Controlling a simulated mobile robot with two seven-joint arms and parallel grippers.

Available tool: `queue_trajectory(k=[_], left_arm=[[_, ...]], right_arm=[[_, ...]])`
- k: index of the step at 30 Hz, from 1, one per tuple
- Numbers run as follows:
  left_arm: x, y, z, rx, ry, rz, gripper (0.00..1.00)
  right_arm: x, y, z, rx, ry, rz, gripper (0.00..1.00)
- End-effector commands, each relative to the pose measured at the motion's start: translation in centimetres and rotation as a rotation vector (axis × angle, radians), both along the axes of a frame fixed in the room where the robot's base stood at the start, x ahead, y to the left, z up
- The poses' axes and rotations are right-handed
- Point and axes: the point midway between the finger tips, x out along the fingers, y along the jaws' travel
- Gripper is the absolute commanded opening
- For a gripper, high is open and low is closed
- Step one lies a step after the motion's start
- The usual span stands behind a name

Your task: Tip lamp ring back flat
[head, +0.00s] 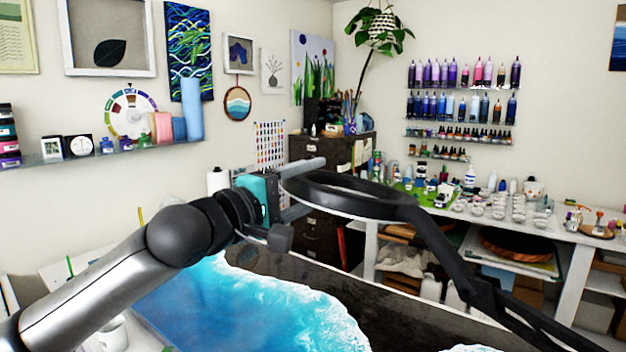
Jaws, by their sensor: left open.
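The lamp ring (350,208) is a black hoop in the middle of the head view, seen at a shallow angle and close to level. Its black jointed arm (446,247) runs down to the lower right. My left gripper (314,185) is at the ring's left side, with one finger above the rim and the other below it in the picture. Its jaws are open. Whether either finger touches the rim cannot be told. My right gripper is out of view.
Below the ring lies a dark table with a blue and white resin wave (255,305). A white bench (545,229) with cups and bottles stands at the right. A dark drawer cabinet (318,232) stands behind the ring. The air left of the ring is taken by my left arm.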

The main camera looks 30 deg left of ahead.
Motion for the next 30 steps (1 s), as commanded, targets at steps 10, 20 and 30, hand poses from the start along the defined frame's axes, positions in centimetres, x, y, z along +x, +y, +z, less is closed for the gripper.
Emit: queue_trajectory(k=[10,20,30], left_arm=[[0.42,-0.12,-0.03,-0.001,0.001,-0.001,0.64],[0.40,-0.11,-0.01,0.000,0.001,-0.001,0.39],[0.40,-0.11,0.00,0.000,0.001,-0.001,0.00]], right_arm=[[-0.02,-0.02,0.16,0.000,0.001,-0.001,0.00],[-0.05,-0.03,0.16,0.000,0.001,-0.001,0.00],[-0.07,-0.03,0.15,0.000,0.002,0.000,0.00]])
